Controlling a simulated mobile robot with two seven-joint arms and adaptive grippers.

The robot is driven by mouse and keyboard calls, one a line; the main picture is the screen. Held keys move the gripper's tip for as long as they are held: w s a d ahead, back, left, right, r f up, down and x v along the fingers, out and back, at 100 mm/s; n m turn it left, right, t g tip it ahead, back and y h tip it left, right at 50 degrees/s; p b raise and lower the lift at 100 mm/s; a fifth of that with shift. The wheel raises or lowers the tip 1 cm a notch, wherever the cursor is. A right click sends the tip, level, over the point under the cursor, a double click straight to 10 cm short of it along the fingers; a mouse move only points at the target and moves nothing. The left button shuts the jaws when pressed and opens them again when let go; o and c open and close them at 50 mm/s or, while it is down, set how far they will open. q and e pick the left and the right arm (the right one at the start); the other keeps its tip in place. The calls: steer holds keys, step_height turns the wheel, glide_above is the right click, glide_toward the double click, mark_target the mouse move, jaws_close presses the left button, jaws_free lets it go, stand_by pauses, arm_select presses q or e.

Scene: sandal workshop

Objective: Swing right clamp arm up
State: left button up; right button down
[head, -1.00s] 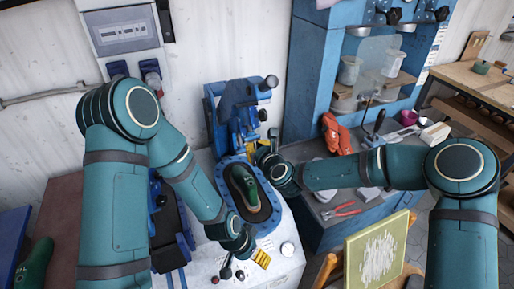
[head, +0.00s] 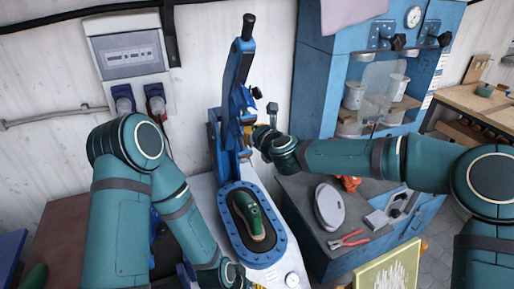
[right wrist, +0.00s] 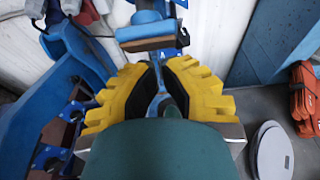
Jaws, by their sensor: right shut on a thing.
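The blue clamp machine (head: 226,135) stands against the wall. A tall blue lever with a black grip (head: 247,28) rises from it, nearly upright. My right gripper (head: 248,131) reaches in from the right at the machine's right side. In the right wrist view its yellow fingers (right wrist: 158,92) are shut on a thin blue part, taken as the right clamp arm (right wrist: 160,104); the fingers hide most of it. A short dark knob (head: 272,107) stands just above the gripper. A green shoe form (head: 249,217) lies in the oval blue frame (head: 226,232). My left gripper is largely cut off at the bottom edge.
A workbench (head: 300,195) at the right carries a round grey disc (head: 329,206) and red pliers (head: 349,239). A blue cabinet (head: 310,80) stands behind it. An electrical box (head: 128,47) hangs on the wall at the left.

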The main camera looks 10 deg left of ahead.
steer(key=shift+s+d+r, duration=0.1)
steer(key=shift+d+r, duration=0.05)
steer(key=shift+r, duration=0.05)
stand_by(0.3)
steer(key=v, duration=1.2)
steer(key=s+d+f+n+g+h+b, duration=0.15)
steer(key=f+n, duration=0.25)
steer(key=f, duration=0.5)
steer(key=s+d+f+n+g+b, duration=0.25)
steer(key=f+n, duration=0.25)
steer(key=f, duration=0.5)
steer(key=s+d+f+n+g+h+b, duration=0.1)
steer(key=d+f+n+b, duration=0.2)
steer(key=f, duration=0.6)
steer(key=s+d+f+n+g+b, duration=0.1)
steer(key=s+d+f+n, duration=0.3)
steer(key=f, duration=0.3)
steer(key=s+d+f+n+g+h+b, duration=0.1)
steer(key=s+d+f+n+g, duration=0.1)
steer(key=s+d+f+n, duration=0.2)
steer(key=s+d+f+n+g+h+b, duration=0.1)
steer(key=s+d+f+n+g, duration=0.1)
steer(key=s+d+f+n, duration=0.2)
steer(key=s+f+n, duration=0.3)
steer(key=f, duration=0.3)
steer(key=shift+s+d+f+b, duration=0.25)
steer(key=shift+s+f+b, duration=0.05)
steer(key=shift+f+b, duration=0.1)
